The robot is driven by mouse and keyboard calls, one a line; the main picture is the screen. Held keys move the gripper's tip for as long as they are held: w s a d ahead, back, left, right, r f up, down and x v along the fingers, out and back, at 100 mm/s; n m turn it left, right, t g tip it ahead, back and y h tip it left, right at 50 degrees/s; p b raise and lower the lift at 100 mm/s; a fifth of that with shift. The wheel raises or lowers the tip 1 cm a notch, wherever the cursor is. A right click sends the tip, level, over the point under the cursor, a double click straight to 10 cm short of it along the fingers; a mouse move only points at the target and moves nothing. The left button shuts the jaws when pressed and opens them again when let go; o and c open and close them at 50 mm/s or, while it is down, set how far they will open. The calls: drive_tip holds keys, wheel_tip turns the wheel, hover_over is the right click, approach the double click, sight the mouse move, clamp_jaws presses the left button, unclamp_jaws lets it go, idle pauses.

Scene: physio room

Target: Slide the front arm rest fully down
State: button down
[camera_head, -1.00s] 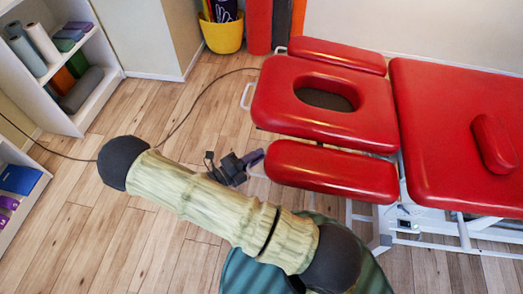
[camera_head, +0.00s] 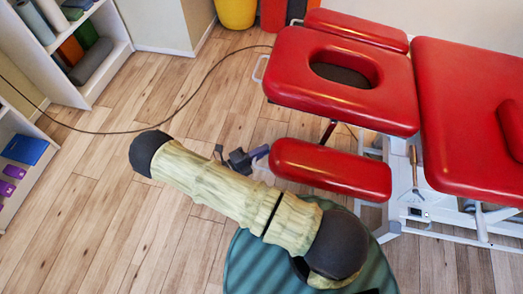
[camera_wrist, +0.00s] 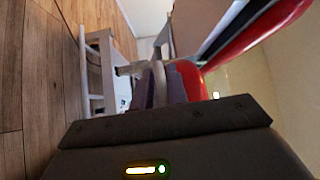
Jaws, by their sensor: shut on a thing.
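The front arm rest (camera_head: 330,170) is a long red pad on the near side of the red head section (camera_head: 345,75) of the treatment table. It sits below and apart from the head section, with a dark bracket showing in the gap. My gripper (camera_head: 262,153) is at the left end of this pad, its purple fingers beside it. In the wrist view my gripper (camera_wrist: 160,88) is shut around a pale bar, seemingly the arm rest's handle (camera_wrist: 130,69). The fingers hide most of the grip. Red padding shows just beyond them.
The far arm rest (camera_head: 357,30) lies level with the head section. The table's white frame (camera_head: 400,205) stands to the right. A dark cable (camera_head: 150,129) crosses the wooden floor. Shelves (camera_head: 75,60) stand at the left. The floor between is mostly clear.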

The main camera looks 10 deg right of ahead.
drive_tip(key=c, duration=1.5)
unclamp_jaws()
drive_tip(key=shift+w+a, duration=0.2)
drive_tip(key=shift+w, duration=0.05)
drive_tip(key=shift+s, duration=0.1)
drive_tip(key=v, duration=1.7)
drive_tip(key=shift+a+f, duration=0.15)
drive_tip(key=shift+a, duration=0.1)
